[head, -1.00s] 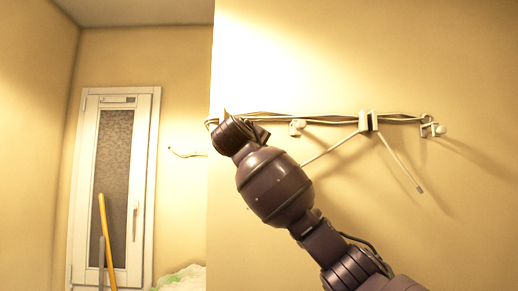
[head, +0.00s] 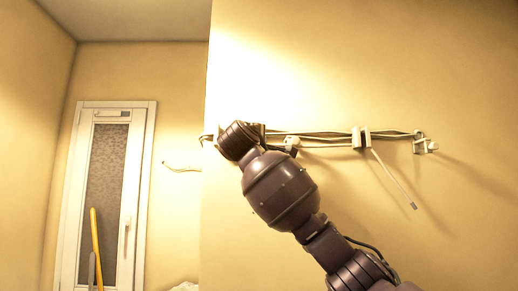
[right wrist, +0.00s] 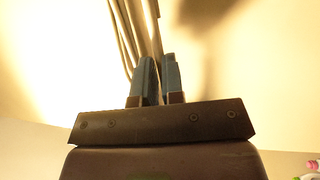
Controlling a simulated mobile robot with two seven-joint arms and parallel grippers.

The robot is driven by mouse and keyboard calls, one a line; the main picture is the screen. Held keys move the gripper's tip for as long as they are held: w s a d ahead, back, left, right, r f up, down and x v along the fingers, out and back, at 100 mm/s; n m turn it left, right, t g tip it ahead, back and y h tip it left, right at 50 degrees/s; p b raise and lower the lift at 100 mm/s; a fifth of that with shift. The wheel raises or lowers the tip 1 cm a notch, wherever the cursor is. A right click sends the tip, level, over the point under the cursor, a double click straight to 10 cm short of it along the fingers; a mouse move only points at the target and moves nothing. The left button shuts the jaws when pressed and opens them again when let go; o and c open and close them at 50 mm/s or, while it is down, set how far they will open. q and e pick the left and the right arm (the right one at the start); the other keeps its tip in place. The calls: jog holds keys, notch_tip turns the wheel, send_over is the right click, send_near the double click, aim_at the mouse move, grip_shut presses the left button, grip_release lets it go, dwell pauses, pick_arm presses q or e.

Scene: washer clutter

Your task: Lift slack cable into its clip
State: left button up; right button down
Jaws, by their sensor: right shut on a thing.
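A slack light cable (head: 328,147) runs almost level, just under the bundle of cables (head: 320,133) along the wall. It passes the middle clip (head: 361,138), and a loose tail (head: 394,182) hangs down to the right of that clip. A left clip (head: 292,141) sits close to my right gripper, and a right clip (head: 420,143) is at the bundle's end. My right wrist hides most of its fingers in the head view. In the right wrist view my right gripper (right wrist: 160,82) is shut on the slack cable (right wrist: 157,45). My left gripper is not in view.
Several other cables (right wrist: 124,40) run close beside my fingers in the right wrist view. The wall ends in a vertical corner left of my wrist. Beyond it are a white-framed window (head: 105,190) and a yellow pole (head: 96,245). The wall below the cables is bare.

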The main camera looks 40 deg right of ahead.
jog(key=c, duration=1.2)
grip_release()
jog(key=shift+a, duration=0.1)
pick_arm(q)
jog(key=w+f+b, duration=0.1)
jog(key=b, duration=0.2)
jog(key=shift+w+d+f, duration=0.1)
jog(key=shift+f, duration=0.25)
pick_arm(e)
jog(key=v, duration=1)
jog(key=shift+s+a, duration=0.25)
